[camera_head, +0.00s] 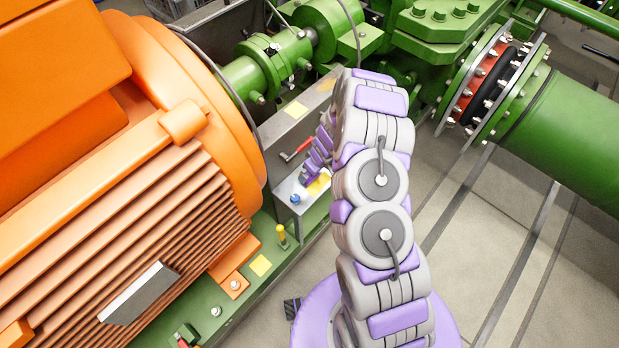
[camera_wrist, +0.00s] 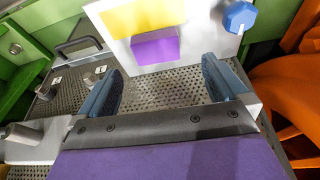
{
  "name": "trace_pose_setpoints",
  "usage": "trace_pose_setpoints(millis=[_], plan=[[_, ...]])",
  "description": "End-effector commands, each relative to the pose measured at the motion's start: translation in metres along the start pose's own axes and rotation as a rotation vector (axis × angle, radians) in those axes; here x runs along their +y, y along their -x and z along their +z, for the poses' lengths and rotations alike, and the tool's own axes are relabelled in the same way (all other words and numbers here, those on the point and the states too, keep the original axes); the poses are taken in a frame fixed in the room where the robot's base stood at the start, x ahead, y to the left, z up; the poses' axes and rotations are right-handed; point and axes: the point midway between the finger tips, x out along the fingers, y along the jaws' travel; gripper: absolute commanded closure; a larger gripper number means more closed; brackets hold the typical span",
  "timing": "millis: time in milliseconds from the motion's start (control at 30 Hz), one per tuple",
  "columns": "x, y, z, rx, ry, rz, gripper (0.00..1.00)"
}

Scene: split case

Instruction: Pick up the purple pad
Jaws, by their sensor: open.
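In the wrist view the purple pad (camera_wrist: 156,47) is a small block on a white panel (camera_wrist: 195,20), just below a yellow patch (camera_wrist: 145,17). My gripper (camera_wrist: 162,72) is open, with its two blue-grey fingers apart and nothing between them. The pad appears ahead of the fingertips, roughly between them and slightly left of the right finger; no contact shows. In the head view my arm reaches down toward the panel beside the orange machine. There, purple parts near the panel crowd together, and I cannot separate the pad from my gripper.
A blue knob (camera_wrist: 239,17) sits on the panel right of the pad. A perforated metal plate (camera_wrist: 165,90) lies below, with a black handle (camera_wrist: 80,46) at left. The orange machine (camera_head: 150,170) stands left; a green pipe (camera_head: 570,130) is right. Floor is clear at lower right.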

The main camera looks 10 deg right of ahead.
Motion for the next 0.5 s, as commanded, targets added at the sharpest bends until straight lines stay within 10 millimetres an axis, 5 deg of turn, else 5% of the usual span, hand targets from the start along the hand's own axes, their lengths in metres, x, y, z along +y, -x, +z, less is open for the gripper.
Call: trace_pose_setpoints(millis=[500], plan=[[0.006, -0.048, 0.001, -0.001, 0.000, -0.001, 0.00]])
